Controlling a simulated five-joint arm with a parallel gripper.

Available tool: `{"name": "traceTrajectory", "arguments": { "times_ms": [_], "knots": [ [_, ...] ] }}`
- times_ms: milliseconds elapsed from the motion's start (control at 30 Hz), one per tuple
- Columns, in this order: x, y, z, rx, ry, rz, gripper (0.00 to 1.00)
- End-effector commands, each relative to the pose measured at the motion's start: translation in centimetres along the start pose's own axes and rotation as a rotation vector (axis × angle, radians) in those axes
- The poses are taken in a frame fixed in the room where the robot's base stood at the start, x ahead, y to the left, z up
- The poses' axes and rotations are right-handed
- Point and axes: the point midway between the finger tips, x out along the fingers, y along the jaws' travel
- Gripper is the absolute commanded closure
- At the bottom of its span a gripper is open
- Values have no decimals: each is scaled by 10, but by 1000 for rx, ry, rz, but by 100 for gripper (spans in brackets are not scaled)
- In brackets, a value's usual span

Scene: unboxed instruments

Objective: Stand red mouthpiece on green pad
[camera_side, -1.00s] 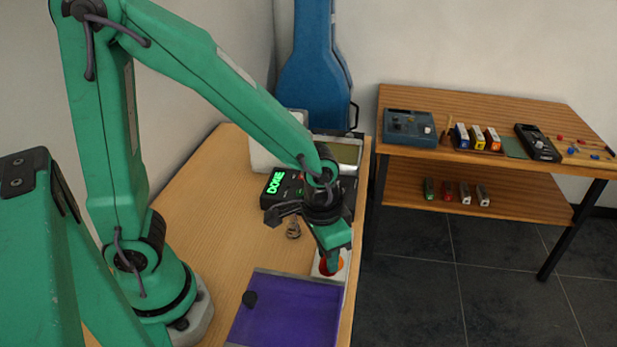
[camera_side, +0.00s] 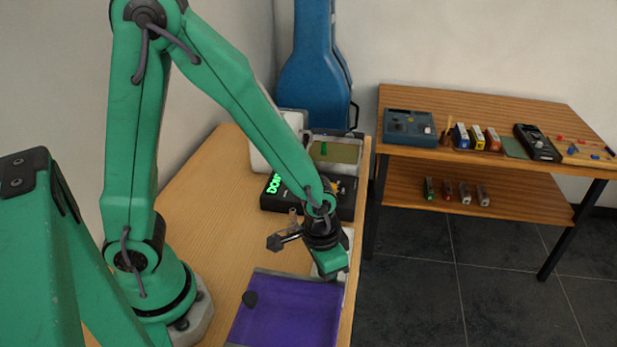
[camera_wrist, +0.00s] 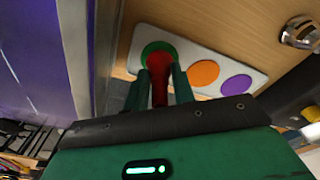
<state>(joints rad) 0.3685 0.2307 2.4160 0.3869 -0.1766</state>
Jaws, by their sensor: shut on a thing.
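The red mouthpiece (camera_wrist: 158,66) is between the two green fingers of my gripper (camera_wrist: 160,88) in the wrist view. My gripper is shut on it. The mouthpiece's end overlaps the green pad (camera_wrist: 152,47), a round disc at one end of a white board (camera_wrist: 174,36). I cannot tell whether it touches the pad. In the side view my gripper (camera_side: 328,272) is low over the white board (camera_side: 347,241), near the table's right edge. There it hides the pads and the mouthpiece.
Orange (camera_wrist: 203,73) and purple (camera_wrist: 237,85) pads share the board. A purple-lined tray (camera_side: 285,310) lies close in front. Free wood lies left of the device (camera_side: 225,190).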

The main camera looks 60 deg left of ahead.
Motion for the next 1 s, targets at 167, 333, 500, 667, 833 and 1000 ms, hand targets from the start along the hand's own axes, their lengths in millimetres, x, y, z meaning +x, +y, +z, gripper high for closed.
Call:
{"name": "traceTrajectory", "arguments": {
  "times_ms": [167, 333, 500, 667, 833, 1000],
  "knots": [
    [1, 0, 0, 0, 1, 0, 100],
    [2, 0, 0, 0, 0, 0, 100],
    [3, 0, 0, 0, 1, 0, 57],
    [3, 0, 0, 0, 1, 0, 53],
    [3, 0, 0, 0, 1, 0, 53],
    [-1, 0, 0, 0, 1, 0, 53]
  ]
}}
